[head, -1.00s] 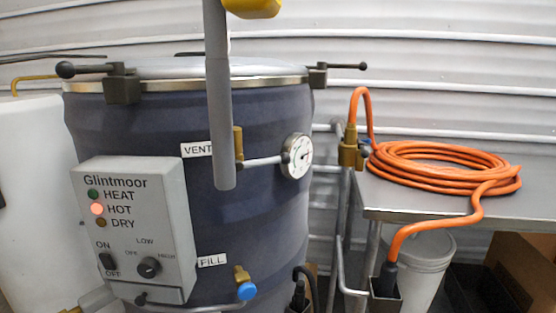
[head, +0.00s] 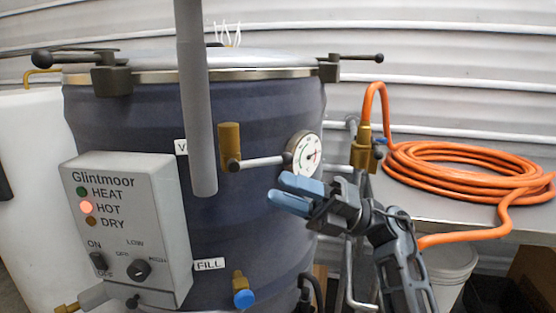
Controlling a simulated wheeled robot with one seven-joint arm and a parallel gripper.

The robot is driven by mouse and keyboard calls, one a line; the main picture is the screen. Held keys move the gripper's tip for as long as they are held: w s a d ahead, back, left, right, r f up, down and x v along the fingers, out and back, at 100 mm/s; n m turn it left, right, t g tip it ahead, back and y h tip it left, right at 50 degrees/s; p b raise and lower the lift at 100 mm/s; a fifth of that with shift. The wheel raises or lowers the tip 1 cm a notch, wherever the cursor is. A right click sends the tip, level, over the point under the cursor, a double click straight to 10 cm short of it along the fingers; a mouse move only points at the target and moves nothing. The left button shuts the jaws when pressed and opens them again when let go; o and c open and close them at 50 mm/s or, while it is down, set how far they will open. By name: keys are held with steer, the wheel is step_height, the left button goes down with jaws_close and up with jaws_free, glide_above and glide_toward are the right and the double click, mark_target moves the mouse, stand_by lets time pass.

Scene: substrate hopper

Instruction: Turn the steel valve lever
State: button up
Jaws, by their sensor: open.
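The steel valve lever (head: 258,162) is a thin bar lying nearly level on the dark blue drum. Its left end meets a dark pivot under a brass valve body (head: 229,143), and its dark right end is near the white gauge (head: 304,155). A label beside it is mostly hidden by a grey vertical pipe; only a "V" shows. My gripper (head: 298,193), with blue fingertips, is open and empty. It points left, below the gauge and to the lower right of the lever in the picture, apart from the lever. Its depth from the drum is unclear.
The grey pipe (head: 194,110) hangs in front of the drum (head: 260,115). The control box (head: 130,225) has its HOT lamp lit. A brass FILL valve (head: 239,285) has a blue knob. An orange hose (head: 455,175) lies coiled on the steel table (head: 470,220). White wisps show above the lid.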

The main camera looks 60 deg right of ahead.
mark_target(284, 164)
steer(key=d+r+n+g+h, duration=0.1)
steer(key=d+h, duration=0.1)
steer(key=d, duration=0.5)
steer(key=x, duration=0.5)
steer(key=p+x, duration=0.1)
steer(key=x, duration=0.1)
steer(key=shift+w+r, duration=0.15)
steer(key=shift+w, duration=0.3)
jaws_close()
